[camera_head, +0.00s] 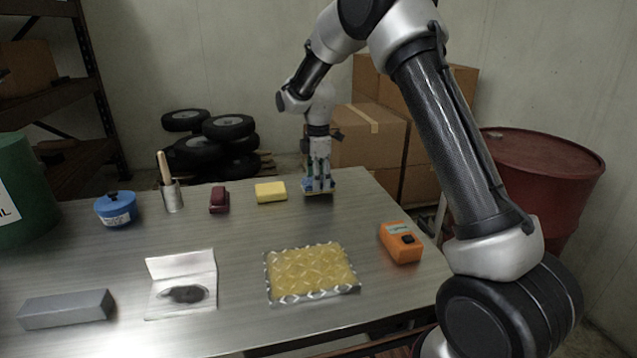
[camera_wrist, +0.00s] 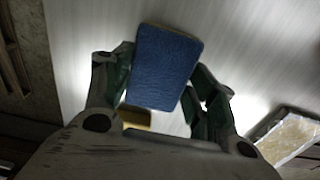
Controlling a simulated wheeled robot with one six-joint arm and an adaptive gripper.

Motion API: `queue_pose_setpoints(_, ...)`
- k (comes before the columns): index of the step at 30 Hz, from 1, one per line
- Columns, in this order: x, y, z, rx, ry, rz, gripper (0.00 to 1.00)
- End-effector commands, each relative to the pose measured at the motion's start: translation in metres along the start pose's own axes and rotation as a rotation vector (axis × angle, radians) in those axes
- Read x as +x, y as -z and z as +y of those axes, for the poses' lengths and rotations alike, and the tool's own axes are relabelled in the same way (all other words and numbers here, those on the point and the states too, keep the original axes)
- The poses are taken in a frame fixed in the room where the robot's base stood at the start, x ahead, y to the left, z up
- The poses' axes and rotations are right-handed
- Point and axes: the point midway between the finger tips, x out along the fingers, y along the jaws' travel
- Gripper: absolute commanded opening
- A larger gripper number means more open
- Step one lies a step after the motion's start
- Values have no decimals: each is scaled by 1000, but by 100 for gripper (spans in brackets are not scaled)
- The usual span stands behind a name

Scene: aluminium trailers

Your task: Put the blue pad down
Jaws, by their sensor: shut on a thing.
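In the head view my gripper (camera_head: 318,180) points down at the back right of the metal table (camera_head: 230,235). The pad (camera_head: 320,188) shows there as a thin blue and yellow piece at the fingertips, near the table's back edge. I cannot tell whether it touches the tabletop.
In front are a yellow patterned pad (camera_head: 311,271) and an orange device (camera_head: 400,242). The table's centre is clear.

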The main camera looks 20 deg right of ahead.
Motion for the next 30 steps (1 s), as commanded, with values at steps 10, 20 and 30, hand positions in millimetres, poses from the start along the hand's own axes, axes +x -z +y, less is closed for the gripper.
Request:
queue_pose_setpoints(10, 13, 0, 0, 0, 0, 0, 35)
queue_pose_setpoints(20, 16, 0, 0, 0, 0, 0, 79)
queue_pose_setpoints(30, 7, 0, 0, 0, -3, 1, 79)
